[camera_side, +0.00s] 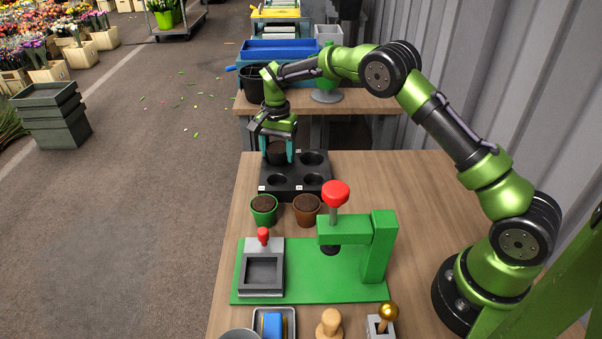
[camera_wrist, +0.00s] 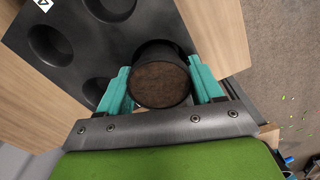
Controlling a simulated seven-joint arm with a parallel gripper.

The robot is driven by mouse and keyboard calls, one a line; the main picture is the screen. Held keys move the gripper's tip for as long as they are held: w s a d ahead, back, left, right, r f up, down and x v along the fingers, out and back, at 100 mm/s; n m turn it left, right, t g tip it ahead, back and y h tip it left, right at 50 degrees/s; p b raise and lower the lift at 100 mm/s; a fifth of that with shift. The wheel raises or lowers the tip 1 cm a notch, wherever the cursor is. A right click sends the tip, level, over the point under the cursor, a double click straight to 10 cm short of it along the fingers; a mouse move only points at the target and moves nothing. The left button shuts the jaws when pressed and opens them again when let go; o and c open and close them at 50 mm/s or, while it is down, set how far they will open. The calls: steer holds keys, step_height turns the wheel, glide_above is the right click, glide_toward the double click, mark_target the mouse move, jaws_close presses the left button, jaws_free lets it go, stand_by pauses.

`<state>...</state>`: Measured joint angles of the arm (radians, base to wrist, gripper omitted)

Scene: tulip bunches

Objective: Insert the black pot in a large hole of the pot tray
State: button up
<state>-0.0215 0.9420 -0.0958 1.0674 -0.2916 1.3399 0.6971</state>
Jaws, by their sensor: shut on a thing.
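The black pot (camera_wrist: 160,82), filled with brown soil, is between the two teal fingers of my gripper (camera_wrist: 162,88) in the wrist view. In the side view my gripper (camera_side: 277,150) points down over the far left corner of the black pot tray (camera_side: 296,186), shut on the pot (camera_side: 277,153). The pot is at the tray's far left hole and hides most of it; I cannot tell how deep it sits. The other large holes that show are empty. The tray also shows in the wrist view (camera_wrist: 75,75).
A green pot (camera_side: 264,210) and a brown pot (camera_side: 307,209), both with soil, stand just in front of the tray. Nearer is a green press (camera_side: 372,245) with a red knob. A second table (camera_side: 345,103) with bins stands behind. Bare wood lies right of the tray.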

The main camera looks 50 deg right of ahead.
mark_target(284, 148)
steer(key=o, duration=1.3)
steer(key=shift+f, duration=0.1)
steer(key=shift+c, duration=0.2)
step_height(284, 148, up, 17)
steer(key=s+a+r+n+t, duration=0.1)
steer(key=s+n+t, duration=0.1)
steer(key=s, duration=0.8)
steer(key=s+a+r+n+t+y, duration=0.1)
steer(key=s+n, duration=0.3)
steer(key=s, duration=0.7)
steer(key=s+a+r+n+t+y, duration=0.1)
steer(key=s+a+n+t, duration=0.1)
steer(key=s, duration=0.9)
steer(key=shift+s+a+r+n+t, duration=0.2)
steer(key=shift+a+r+n+t, duration=0.3)
steer(key=shift+t, duration=0.6)
